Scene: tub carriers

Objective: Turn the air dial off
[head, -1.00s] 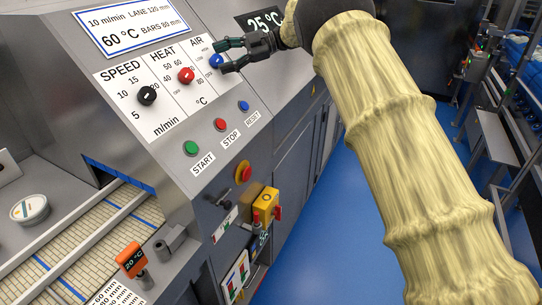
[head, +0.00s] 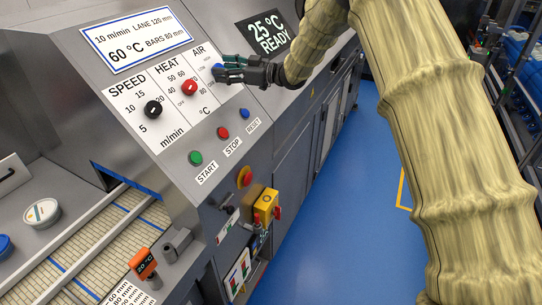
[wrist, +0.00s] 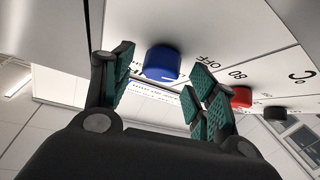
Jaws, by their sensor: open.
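The blue air dial (wrist: 162,63) sits on the sloped control panel (head: 150,105), under the AIR label. In the wrist view it lies just ahead of and between the two green-padded fingers of my gripper (wrist: 160,85), which are open. I cannot tell whether either finger touches it. In the head view my gripper (head: 222,68) covers most of the dial, and only a bit of blue shows. The word OFF shows on the panel near the dial in the wrist view. The dial's pointer is not clear.
The red heat dial (head: 189,88) is close to my gripper, with the black speed dial (head: 153,109) further left. START (head: 195,158), STOP (head: 223,132) and RESET (head: 245,113) buttons sit below. A display (head: 266,38) reads 25 °C READY. A slatted conveyor (head: 85,250) runs at lower left.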

